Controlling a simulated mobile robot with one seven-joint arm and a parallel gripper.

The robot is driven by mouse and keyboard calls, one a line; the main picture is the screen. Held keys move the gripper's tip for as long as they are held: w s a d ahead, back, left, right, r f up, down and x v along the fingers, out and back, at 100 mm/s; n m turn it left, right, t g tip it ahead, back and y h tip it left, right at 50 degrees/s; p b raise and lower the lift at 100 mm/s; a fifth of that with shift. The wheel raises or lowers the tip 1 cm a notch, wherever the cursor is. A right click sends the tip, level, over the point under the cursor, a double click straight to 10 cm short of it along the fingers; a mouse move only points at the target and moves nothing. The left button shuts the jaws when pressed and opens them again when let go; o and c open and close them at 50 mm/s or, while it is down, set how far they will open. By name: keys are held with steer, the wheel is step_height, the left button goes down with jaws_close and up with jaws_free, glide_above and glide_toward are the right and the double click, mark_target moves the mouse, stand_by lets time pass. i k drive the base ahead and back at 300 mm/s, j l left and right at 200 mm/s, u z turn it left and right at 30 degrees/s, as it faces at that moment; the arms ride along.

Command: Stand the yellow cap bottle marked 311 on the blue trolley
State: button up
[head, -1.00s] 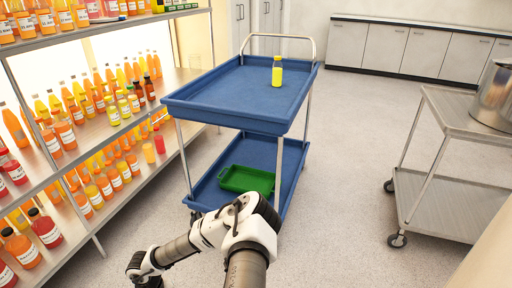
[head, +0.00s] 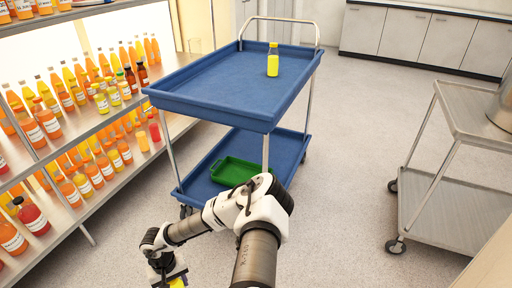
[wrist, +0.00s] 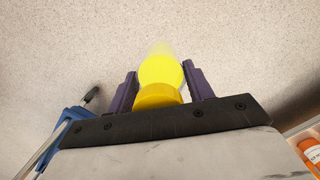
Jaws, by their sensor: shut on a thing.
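My gripper (wrist: 160,88) is shut on a yellow cap bottle (wrist: 157,96) in the wrist view; its cap and blurred yellow body show between the fingers, above the floor. In the head view my gripper is at the bottom edge, with a bit of yellow (head: 178,283) below it. Any number on the held bottle is hidden. The blue trolley (head: 215,88) stands ahead, beyond my gripper. Another yellow bottle with a yellow cap (head: 273,62) stands upright near the far right of its top tray; its label is too small to read.
A green tray (head: 232,172) is on the trolley's lower shelf. Bottle shelves (head: 120,112) line the left side. A steel cart (head: 470,125) with a pot (head: 502,105) stands at the right. The trolley's top is mostly bare, and floor between trolley and cart is clear.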

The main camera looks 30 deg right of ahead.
mark_target(259, 88)
steer(key=l, duration=0.9)
steer(key=i+l, duration=0.15)
steer(key=l, duration=1.65)
steer(key=i+u, duration=0.05)
steer(key=i, duration=0.05)
